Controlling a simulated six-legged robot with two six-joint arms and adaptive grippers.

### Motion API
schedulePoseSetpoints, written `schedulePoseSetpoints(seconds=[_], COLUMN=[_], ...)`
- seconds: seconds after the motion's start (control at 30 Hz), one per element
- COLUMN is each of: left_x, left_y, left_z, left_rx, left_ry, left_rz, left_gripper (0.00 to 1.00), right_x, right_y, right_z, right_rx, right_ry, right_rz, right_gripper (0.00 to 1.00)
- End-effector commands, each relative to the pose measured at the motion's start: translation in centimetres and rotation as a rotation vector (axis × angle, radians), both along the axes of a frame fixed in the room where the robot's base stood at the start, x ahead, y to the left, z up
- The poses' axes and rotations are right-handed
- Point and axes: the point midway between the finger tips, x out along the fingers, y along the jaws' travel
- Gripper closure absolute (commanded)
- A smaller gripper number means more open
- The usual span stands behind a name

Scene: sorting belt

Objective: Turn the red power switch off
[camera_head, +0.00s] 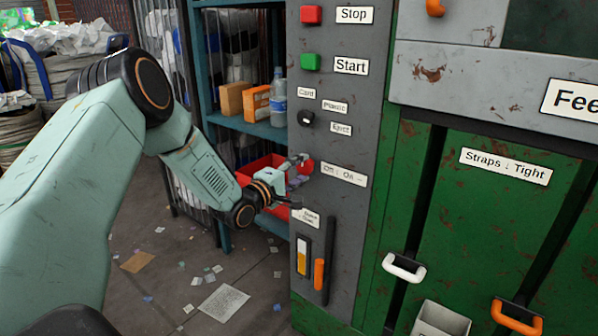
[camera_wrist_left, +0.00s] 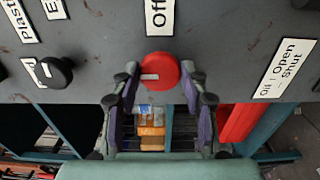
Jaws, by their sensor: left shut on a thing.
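The red power switch (camera_head: 308,167) is a round knob on the grey control panel, left of the "Off : On" label (camera_head: 343,174). In the left wrist view the knob (camera_wrist_left: 160,70) shows a white mark on its left part, and the "Off" label (camera_wrist_left: 158,15) is partly cut off above. My left gripper (camera_head: 299,166) reaches in from the left at the panel's edge. In the left wrist view its purple fingers (camera_wrist_left: 158,78) are shut on the knob, one on either side. My right gripper is not in view.
Above are a red Stop button (camera_head: 311,15), a green Start button (camera_head: 311,62) and a black selector knob (camera_head: 306,118). Below is an orange-handled lever (camera_head: 319,274) beside a gauge (camera_head: 302,256). A shelf (camera_head: 250,126) with boxes and a bottle stands behind my gripper.

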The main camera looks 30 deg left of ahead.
Motion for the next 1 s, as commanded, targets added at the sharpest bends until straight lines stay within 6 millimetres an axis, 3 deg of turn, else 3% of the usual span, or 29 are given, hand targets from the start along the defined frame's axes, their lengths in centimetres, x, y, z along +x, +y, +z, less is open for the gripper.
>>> schedulePoseSetpoints(seconds=[0.3,0.33,0.57,1.0], left_x=[0.07,0.07,0.04,-0.79], left_y=[0.0,0.0,-0.01,0.21], left_z=[0.2,0.21,0.11,0.04], left_rx=[-0.001,-0.001,-0.001,-0.003], left_ry=[-0.004,-0.004,-0.002,-0.001], left_rz=[0.0,0.0,0.0,0.003], left_gripper=[0.87,0.53,0.34,0.33], right_x=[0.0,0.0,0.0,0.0], right_y=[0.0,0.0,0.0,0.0], right_z=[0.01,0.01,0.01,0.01], right_rx=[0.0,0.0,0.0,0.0], right_ry=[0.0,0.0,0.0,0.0], right_rz=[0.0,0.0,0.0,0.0], right_gripper=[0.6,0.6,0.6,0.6])
